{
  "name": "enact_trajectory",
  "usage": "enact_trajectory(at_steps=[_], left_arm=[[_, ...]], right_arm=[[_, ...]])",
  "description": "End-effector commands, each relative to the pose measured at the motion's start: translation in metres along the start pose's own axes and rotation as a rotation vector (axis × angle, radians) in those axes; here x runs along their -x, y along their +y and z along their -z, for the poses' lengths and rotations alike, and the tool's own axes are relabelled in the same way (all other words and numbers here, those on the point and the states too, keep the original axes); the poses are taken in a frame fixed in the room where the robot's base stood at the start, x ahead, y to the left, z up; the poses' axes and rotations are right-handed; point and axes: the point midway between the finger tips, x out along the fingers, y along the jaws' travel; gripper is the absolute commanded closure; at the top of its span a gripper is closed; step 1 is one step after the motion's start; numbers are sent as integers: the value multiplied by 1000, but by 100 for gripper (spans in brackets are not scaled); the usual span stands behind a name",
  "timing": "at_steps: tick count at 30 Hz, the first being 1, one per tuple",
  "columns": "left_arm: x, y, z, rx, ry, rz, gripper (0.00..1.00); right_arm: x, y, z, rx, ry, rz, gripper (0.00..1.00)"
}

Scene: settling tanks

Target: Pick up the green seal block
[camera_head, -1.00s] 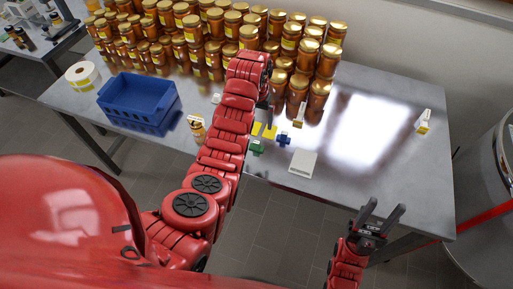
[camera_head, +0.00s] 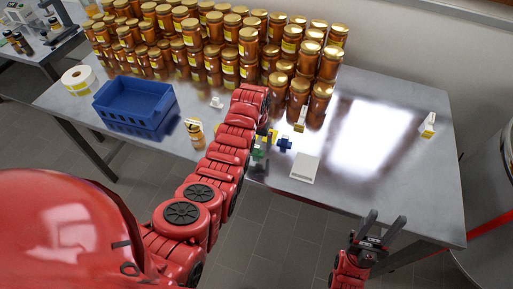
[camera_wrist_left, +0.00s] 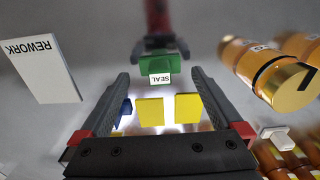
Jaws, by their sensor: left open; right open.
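The green seal block (camera_head: 258,154) sits on the metal table, partly hidden by my left arm in the head view. In the left wrist view the green block (camera_wrist_left: 158,68) shows a white label reading SEAL, near the fingertips and roughly centred between them. My left gripper (camera_wrist_left: 159,76) is open with nothing held; in the head view its fingers (camera_head: 263,137) are largely hidden by the arm and point down close to the block. I cannot tell whether they touch it. My right gripper (camera_head: 386,219) is open and empty, off the table's front edge.
A blue block (camera_head: 284,144) and yellow pieces (camera_wrist_left: 168,110) lie close to the green block. A white REWORK plate (camera_head: 305,168) lies to the right. Many amber jars (camera_head: 300,92) stand behind; a blue crate (camera_head: 135,106) and a small jar (camera_head: 195,132) stand left. The table's right is mostly clear.

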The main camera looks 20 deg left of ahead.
Motion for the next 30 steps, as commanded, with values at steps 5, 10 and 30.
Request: enact_trajectory(at_steps=[5, 10, 30], left_arm=[[-14, 0, -1, 0, -8, -1, 0], [-23, 0, -1, 0, -5, 0, 0], [-25, 0, -1, 0, -3, 0, 68]], right_arm=[[-8, 0, 1, 0, 0, 0, 50], [-10, 0, 2, 0, 0, 0, 50], [-10, 0, 2, 0, 0, 0, 50]])
